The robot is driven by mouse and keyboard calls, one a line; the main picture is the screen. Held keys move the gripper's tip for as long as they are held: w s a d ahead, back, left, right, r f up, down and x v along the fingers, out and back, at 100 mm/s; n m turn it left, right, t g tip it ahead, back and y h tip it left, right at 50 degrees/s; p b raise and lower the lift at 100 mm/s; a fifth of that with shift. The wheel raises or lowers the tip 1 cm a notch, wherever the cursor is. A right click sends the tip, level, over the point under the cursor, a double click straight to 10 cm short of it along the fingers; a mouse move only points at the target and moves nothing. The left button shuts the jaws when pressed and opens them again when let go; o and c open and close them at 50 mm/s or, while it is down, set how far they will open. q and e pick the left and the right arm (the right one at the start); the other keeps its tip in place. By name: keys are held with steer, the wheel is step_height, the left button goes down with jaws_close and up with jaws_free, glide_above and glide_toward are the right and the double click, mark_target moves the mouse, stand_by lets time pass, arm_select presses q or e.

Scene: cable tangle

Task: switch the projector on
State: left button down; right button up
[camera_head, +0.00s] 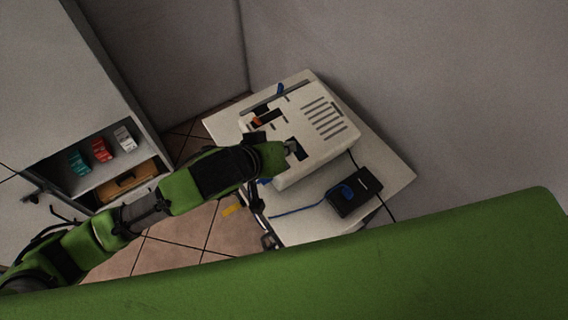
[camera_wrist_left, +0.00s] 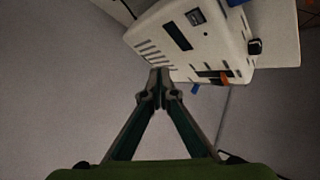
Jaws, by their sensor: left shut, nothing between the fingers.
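The white projector (camera_head: 315,150) sits on a small white table and shows in the upper right of the left wrist view (camera_wrist_left: 207,45). It has vent slots, dark recesses and an orange part (camera_head: 266,119), also at its edge in the left wrist view (camera_wrist_left: 224,80). My left gripper (camera_head: 291,147) is at the projector's near side in the head view. In the left wrist view its fingertips (camera_wrist_left: 159,74) are shut and empty, overlapping the projector's edge near the vents. I cannot tell if they touch it. My right gripper is not in view.
A black box (camera_head: 354,192) with a blue cable lies on the white table (camera_head: 394,171), right of my arm. A grey cabinet (camera_head: 75,75) with an open shelf of small coloured boxes stands left. Grey walls close off the back.

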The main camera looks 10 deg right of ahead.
arm_select(q)
steer(key=f+b, duration=0.4)
steer(key=w+f+b, duration=0.1)
steer(key=f+b, duration=0.1)
steer(key=b, duration=0.1)
steer(key=shift+a+f, duration=0.2)
steer(key=shift+f, duration=0.2)
steer(key=shift+w+f, duration=0.2)
steer(key=shift+f, duration=0.5)
steer(key=shift+f+b, duration=0.2)
steer(key=shift+b, duration=0.1)
steer(key=shift+a+f, duration=0.1)
steer(key=shift+w+f, duration=0.1)
steer(key=shift+f, duration=0.2)
